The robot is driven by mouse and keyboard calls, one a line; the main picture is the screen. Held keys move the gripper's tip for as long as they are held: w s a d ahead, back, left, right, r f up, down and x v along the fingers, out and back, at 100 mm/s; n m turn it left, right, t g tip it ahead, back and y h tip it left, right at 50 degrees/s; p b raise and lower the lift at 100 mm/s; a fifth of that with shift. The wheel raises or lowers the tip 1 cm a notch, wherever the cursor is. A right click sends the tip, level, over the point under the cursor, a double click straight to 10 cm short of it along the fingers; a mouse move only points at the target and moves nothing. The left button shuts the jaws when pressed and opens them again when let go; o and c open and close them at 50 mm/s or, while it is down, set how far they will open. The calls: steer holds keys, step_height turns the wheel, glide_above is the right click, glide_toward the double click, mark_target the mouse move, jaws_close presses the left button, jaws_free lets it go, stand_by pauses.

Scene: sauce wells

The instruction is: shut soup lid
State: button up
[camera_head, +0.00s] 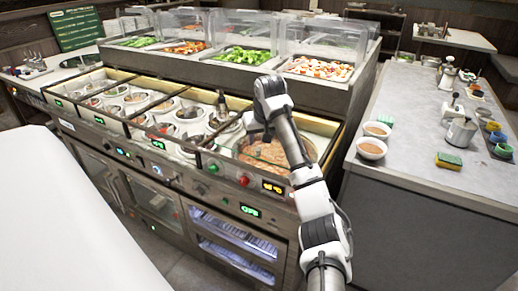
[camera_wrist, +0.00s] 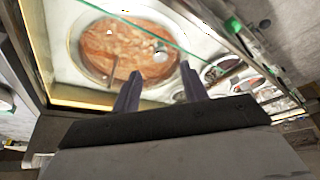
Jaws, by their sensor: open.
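A large round pan of reddish-brown soup (camera_head: 270,152) sits in the right-hand well of the counter. In the wrist view the soup (camera_wrist: 112,45) lies inside a wide pale rim. A small pale round shape (camera_wrist: 160,46) shows over the soup; I cannot tell whether it is a lid knob. No separate lid is clear, and whether a clear one covers the pan cannot be told. My gripper (camera_wrist: 160,76) is open, with its two fingers apart and nothing seen between them. In the head view my arm hangs over the well and hides part of it.
A green-edged glass pane (camera_wrist: 150,32) crosses the view of the well. Smaller sauce wells (camera_head: 190,115) lie to the left. Clear-covered food trays (camera_head: 245,55) stand behind. A grey side counter (camera_head: 415,150) holds bowls (camera_head: 371,149), a metal pot (camera_head: 461,132) and a sponge (camera_head: 449,162).

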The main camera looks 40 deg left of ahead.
steer(key=b+v, duration=0.1)
steer(key=v, duration=0.6)
steer(key=shift+r, duration=0.3)
steer(key=shift+s, duration=0.1)
